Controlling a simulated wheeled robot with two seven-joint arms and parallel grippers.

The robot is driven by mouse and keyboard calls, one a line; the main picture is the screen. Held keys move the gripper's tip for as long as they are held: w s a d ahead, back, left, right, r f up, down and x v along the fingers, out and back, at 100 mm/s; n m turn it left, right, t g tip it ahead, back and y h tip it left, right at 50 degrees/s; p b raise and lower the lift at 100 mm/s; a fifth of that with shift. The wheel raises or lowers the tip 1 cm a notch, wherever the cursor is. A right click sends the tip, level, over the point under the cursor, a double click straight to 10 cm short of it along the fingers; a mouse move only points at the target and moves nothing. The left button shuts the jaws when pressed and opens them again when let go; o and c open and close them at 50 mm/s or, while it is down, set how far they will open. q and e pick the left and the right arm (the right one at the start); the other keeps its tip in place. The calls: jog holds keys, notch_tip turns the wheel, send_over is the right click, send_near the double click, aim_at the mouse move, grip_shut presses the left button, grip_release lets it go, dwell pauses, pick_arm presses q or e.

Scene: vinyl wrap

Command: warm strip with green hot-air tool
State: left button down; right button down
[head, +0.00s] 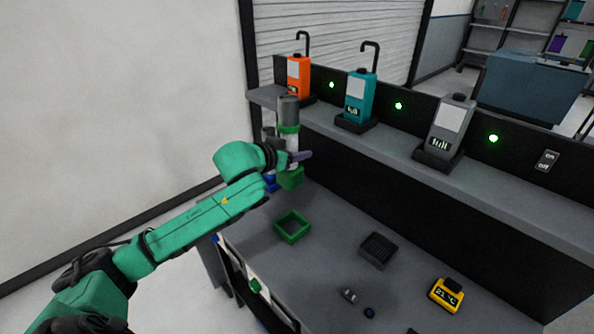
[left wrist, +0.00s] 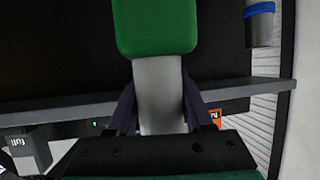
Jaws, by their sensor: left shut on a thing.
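My left gripper (head: 297,156) is shut on the green hot-air tool (head: 289,114), which has a grey body, a green band and a green block at its lower end. The tool is upright above the far left of the table. In the left wrist view my left gripper (left wrist: 159,100) has a finger on each side of the tool's grey body (left wrist: 160,82), with its green block (left wrist: 155,25) beyond. An empty green square holder (head: 291,227) sits on the table. I cannot make out the strip for certain. My right gripper is not in view.
A shelf behind the table (head: 325,237) holds orange (head: 299,77), teal (head: 360,97) and grey (head: 450,126) devices. A blue part (head: 270,182) is close beside the held tool. A dark tray (head: 378,250) and a yellow temperature meter (head: 446,295) stand on the table.

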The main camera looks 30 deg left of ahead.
pick_arm(q)
jog(key=s+a+p, duration=0.2)
jog(key=s, duration=0.5)
jog(key=s+a+p, duration=0.3)
jog(key=s, duration=0.5)
jog(key=shift+r+p, duration=0.25)
jog(key=shift+p, duration=0.1)
jog(key=shift+a, duration=0.1)
